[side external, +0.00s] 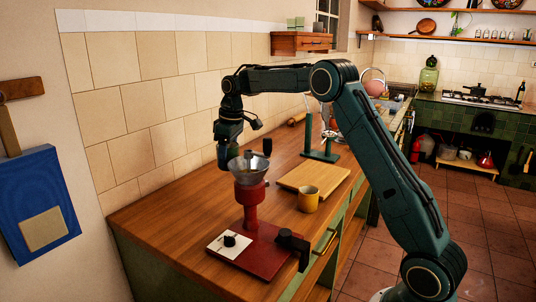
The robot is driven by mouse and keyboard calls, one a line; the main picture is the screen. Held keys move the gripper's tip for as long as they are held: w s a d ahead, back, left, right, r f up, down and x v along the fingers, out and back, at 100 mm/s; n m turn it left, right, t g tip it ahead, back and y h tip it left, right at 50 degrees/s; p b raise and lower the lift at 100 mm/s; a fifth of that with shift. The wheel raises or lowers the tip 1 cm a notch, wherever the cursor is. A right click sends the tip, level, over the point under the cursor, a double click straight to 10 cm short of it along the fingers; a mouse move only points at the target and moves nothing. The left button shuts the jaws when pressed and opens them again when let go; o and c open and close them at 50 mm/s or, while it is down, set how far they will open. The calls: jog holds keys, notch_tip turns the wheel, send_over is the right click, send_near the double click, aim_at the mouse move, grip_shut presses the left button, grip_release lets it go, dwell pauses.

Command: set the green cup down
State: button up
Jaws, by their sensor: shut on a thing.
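My gripper (225,143) hangs over the wooden counter at its wall side, pointing down. It is shut on a small dark green shape (222,157), which looks like the green cup. Its colour is close to my arm's, so its outline is hard to make out. It is held above the counter, just left of and behind the metal funnel (249,165) of a red grinder (251,205). I cannot tell whether the cup touches the funnel.
The grinder's red base (265,252) carries a white plate with a black knob (230,240). The counter's front left (165,215) is clear.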

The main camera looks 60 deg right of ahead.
jog(key=s+d+f+n, duration=0.2)
jog(key=d+n, duration=0.1)
jog(key=d, duration=0.2)
jog(key=s+d+f+n, duration=0.2)
jog(key=d+n, duration=0.1)
jog(key=d, duration=0.3)
jog(key=s+d+f+n+y, duration=0.1)
jog(key=s+d+f+n, duration=0.1)
jog(key=d, duration=0.4)
jog(key=shift+s+f+n+g, duration=0.4)
jog(key=shift+s+n, duration=0.1)
jog(key=shift+n, duration=0.6)
jog(key=shift+f, duration=0.15)
jog(key=shift+f, duration=4.65)
jog(key=shift+f, duration=0.2)
jog(key=o, duration=1.1)
jog(key=shift+o, duration=0.2)
jog(key=shift+r, duration=0.1)
notch_tip(320, 180, up, 7)
jog(key=d, duration=0.1)
jog(key=shift+s, duration=0.2)
